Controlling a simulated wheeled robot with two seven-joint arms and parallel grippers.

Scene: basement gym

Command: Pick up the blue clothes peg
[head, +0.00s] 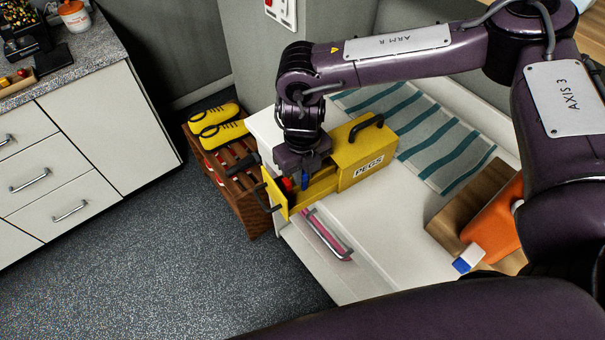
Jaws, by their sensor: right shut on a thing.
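The yellow box labelled PEGS (362,152) stands on the white surface, with its yellow drawer (277,186) pulled out toward the left. The blue clothes peg (305,180) shows as a small blue patch at the drawer, just under my right gripper (303,173). My right gripper points down over the open drawer and is shut on the blue peg; its fingertips are partly hidden. A red peg (287,184) shows beside it in the drawer. My left gripper is not in view.
A wooden crate with yellow shoes (217,122) stands left of the white surface (375,230). A striped towel (440,145) lies behind the box. An orange bottle (492,222) lies on a wooden board at right. The white surface in front is mostly clear.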

